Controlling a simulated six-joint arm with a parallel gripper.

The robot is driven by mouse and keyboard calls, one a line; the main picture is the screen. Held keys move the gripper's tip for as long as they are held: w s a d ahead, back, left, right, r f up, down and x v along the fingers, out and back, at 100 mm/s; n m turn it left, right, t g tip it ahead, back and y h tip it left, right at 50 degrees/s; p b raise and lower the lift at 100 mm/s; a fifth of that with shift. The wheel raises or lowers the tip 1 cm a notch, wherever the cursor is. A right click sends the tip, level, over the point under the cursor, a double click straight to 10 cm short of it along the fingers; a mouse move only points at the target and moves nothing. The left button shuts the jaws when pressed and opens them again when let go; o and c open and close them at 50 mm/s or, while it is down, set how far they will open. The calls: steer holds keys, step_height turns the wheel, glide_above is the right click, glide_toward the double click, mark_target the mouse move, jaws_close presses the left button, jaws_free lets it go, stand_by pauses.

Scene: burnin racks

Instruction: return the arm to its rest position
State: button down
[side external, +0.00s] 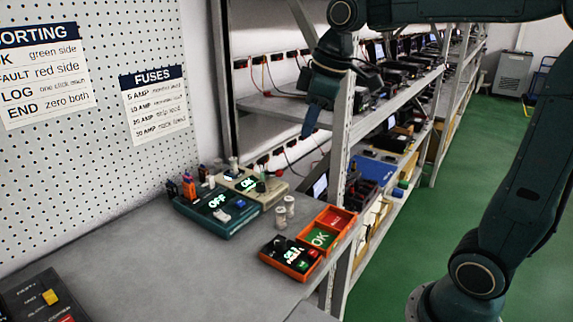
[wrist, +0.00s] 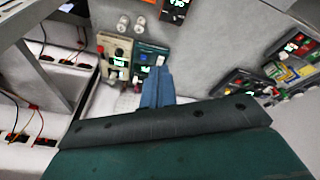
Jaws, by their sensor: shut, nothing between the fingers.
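My gripper (side external: 312,122) hangs from my dark teal arm in the side external view, above the far end of the grey bench and clear of it. Its blue fingers (wrist: 157,88) are together and empty in the wrist view, pointing toward the bench. Below it in the side external view stand a teal box with a lit OFF display (side external: 217,203) and a beige box with a lit ON display (side external: 250,184). The gripper touches neither. Both boxes also show in the wrist view, the beige one (wrist: 115,50) left of the teal one (wrist: 150,55).
An orange-rimmed tray (side external: 320,235) with red and green OK panels sits at the bench's right edge, near two pale cylinders (side external: 285,208). A dark control panel (side external: 40,297) is at front left. Metal racks (side external: 340,130) stand close behind the gripper. The bench middle (side external: 160,245) is clear.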

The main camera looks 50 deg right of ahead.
steer(key=s+a+f+m+t, duration=0.1)
steer(key=s+f+m, duration=0.2)
steer(key=s, duration=0.5)
steer(key=s+a+f+m+t, duration=0.1)
steer(key=s+a+f+m, duration=0.1)
steer(key=s, duration=0.6)
steer(key=shift+s+a+f+m+h, duration=0.15)
steer(key=shift+s+f+m+h, duration=0.15)
steer(key=shift+s+f+m, duration=0.15)
steer(key=c, duration=2.1)
jaws_free()
steer(key=shift+w, duration=0.1)
